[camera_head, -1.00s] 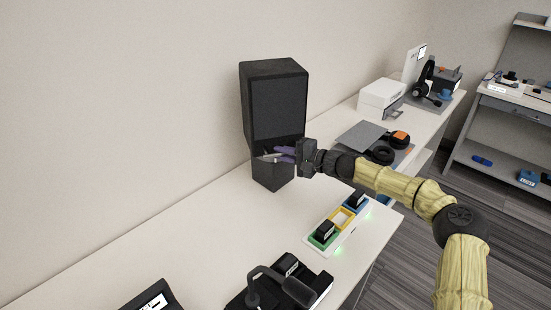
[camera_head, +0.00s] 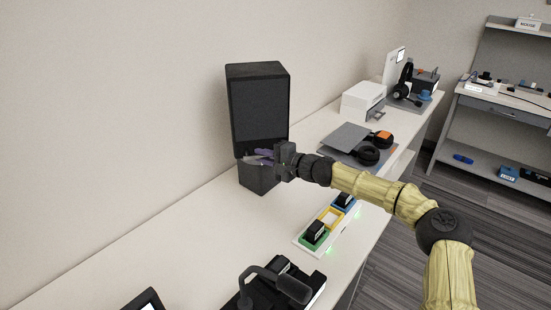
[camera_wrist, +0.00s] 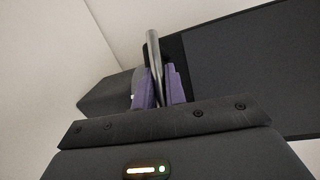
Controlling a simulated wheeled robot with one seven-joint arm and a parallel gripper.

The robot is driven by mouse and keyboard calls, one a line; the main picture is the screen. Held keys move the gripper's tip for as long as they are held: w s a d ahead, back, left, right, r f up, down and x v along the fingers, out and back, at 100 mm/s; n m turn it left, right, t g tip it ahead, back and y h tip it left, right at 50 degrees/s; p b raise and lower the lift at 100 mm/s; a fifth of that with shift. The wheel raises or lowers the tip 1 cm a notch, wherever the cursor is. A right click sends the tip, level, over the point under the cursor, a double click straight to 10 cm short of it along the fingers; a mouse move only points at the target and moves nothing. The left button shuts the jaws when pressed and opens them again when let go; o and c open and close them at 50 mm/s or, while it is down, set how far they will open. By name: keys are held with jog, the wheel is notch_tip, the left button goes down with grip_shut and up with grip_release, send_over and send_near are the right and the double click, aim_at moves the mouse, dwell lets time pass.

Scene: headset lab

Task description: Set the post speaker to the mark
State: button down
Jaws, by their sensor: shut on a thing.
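The post speaker (camera_head: 259,108) is a tall dark box above a dark block-shaped base (camera_head: 260,178), with a thin metal post between them. It looks upright near the wall side of the white desk; I cannot tell if its base touches the desktop. My gripper (camera_head: 260,157) reaches in from the right, with its purple fingers shut on the post. In the wrist view the grey post (camera_wrist: 154,55) stands between the purple fingers (camera_wrist: 160,88), with the speaker box (camera_wrist: 245,70) at right and the base (camera_wrist: 105,92) at left. I cannot make out a mark.
A white tray with green, yellow and blue slots (camera_head: 328,230) lies in front of the speaker. Headphones (camera_head: 365,155) on a grey mat and a white box (camera_head: 363,98) are farther back. The desktop left of the speaker is clear.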

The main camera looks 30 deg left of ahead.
jog(key=shift+s+a, duration=0.15)
jog(key=shift+s, duration=0.1)
jog(key=c, duration=1.5)
grip_release()
jog(key=shift+o, duration=0.2)
jog(key=shift+w, duration=0.1)
jog(key=s+d+r+b, duration=0.1)
jog(key=s+d+r, duration=0.1)
jog(key=d, duration=1.5)
jog(key=shift+s+r, duration=0.15)
jog(key=shift+s, duration=0.05)
jog(key=shift+d, duration=0.1)
